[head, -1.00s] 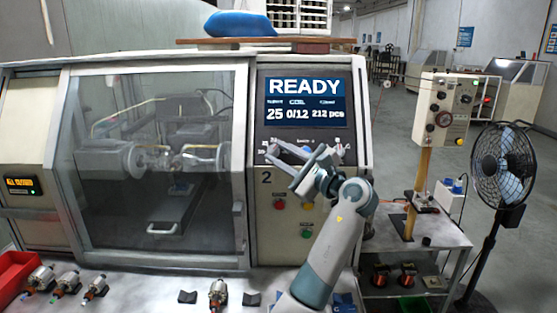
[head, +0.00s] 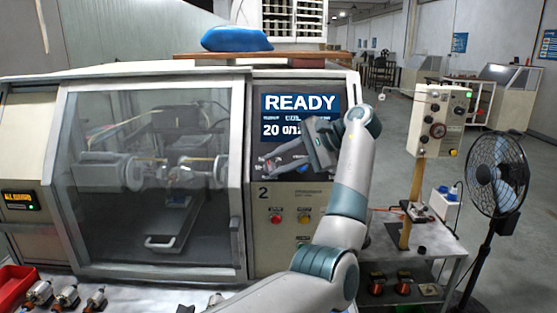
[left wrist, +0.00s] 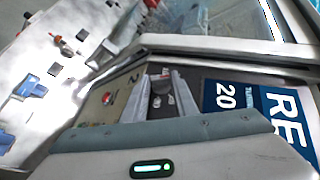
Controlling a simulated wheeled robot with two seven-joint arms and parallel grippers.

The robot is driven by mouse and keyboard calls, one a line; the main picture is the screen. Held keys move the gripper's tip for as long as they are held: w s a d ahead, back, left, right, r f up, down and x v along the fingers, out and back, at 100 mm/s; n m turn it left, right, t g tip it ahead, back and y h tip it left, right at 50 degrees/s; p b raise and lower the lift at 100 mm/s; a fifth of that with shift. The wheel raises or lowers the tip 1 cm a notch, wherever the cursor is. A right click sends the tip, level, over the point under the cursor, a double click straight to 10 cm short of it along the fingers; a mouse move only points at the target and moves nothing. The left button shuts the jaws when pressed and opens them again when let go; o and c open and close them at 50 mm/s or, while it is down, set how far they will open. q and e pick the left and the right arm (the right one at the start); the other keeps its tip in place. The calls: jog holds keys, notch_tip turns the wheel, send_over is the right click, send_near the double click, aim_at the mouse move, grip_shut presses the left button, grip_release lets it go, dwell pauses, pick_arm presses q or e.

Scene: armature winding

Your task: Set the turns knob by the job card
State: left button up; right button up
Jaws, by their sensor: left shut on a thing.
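The display (head: 299,116) on the winding machine reads READY, with 20 at the left of its number row. My left gripper covers the right part of that row. The display also shows turned on its side in the left wrist view (left wrist: 226,95), with the 20 readable. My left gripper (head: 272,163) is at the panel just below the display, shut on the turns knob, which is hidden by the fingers. The fingers show close to the panel in the left wrist view (left wrist: 160,92). I cannot make out a job card. My right gripper is not in view.
Red and yellow buttons (head: 276,219) sit on the panel below my gripper. The machine's glass door (head: 150,170) is closed at the left. Several armatures (head: 67,297) lie on the front bench. A side table with a control box (head: 440,115) and a fan (head: 498,175) stand right.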

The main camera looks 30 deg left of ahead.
pick_arm(q)
jog(key=n+h, duration=0.1)
jog(key=h, duration=0.1)
jog(key=n+h, duration=0.1)
jog(key=shift+a+r+n, duration=0.25)
jog(key=shift+r+n, duration=0.05)
jog(key=n+h, duration=0.2)
jog(key=h, duration=0.1)
jog(key=shift+a+r, duration=0.15)
jog(key=shift+a, duration=0.15)
jog(key=n+h, duration=0.2)
jog(key=h, duration=0.1)
jog(key=shift+s+a+r+t, duration=0.1)
jog(key=shift+a+t, duration=0.2)
jog(key=shift+a, duration=0.05)
jog(key=shift+s+a+n+t+h, duration=0.15)
jog(key=shift+n+t+h, duration=0.2)
jog(key=shift+n+h, duration=0.35)
jog(key=shift+a+n+t+h, duration=0.1)
jog(key=shift+n+t+h, duration=0.35)
jog(key=shift+h, duration=0.35)
jog(key=o, duration=1)
jog(key=shift+o, duration=0.3)
